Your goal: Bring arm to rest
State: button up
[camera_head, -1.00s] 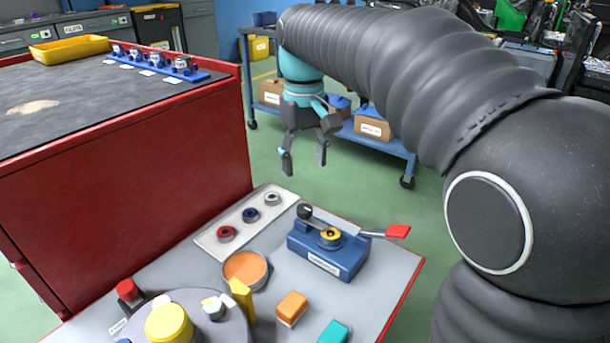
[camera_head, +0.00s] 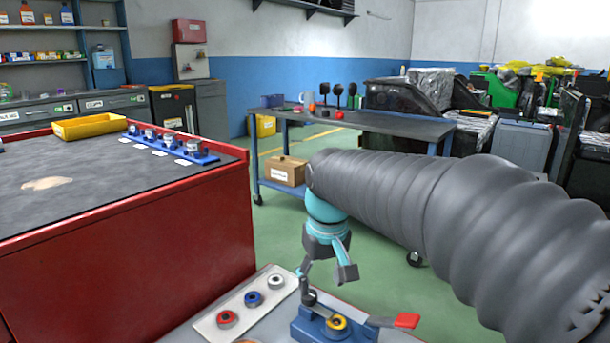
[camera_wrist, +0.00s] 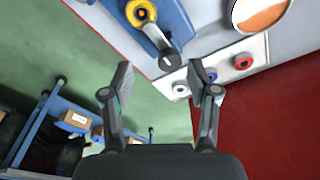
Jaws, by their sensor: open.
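My gripper (camera_head: 325,272) hangs at the end of my grey-sleeved arm, fingers pointing down. It appears above the far edge of the small grey work surface (camera_head: 184,337), near the blue lever fixture (camera_head: 305,329). In the wrist view my gripper (camera_wrist: 166,82) has its two fingers apart with nothing between them. The blue fixture (camera_wrist: 178,18) with its yellow ring and dark knob lies beyond the fingertips there.
A red cabinet (camera_head: 130,250) with a dark top stands at left, holding a yellow tray (camera_head: 90,126) and a blue rack (camera_head: 172,146). A white plate (camera_head: 238,306) carries red, blue and white rings. A blue-legged table (camera_head: 385,122) stands behind. Green floor (camera_head: 272,228) is open between.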

jog(key=s+d+f+m+t, duration=0.2)
jog(key=s+d, duration=0.4)
jog(key=s, duration=0.3)
jog(key=s+d+f+m+t, duration=0.2)
jog(key=s+d, duration=0.4)
jog(key=s, duration=0.3)
jog(key=shift+s+d, duration=0.2)
jog(key=shift+d, duration=0.1)
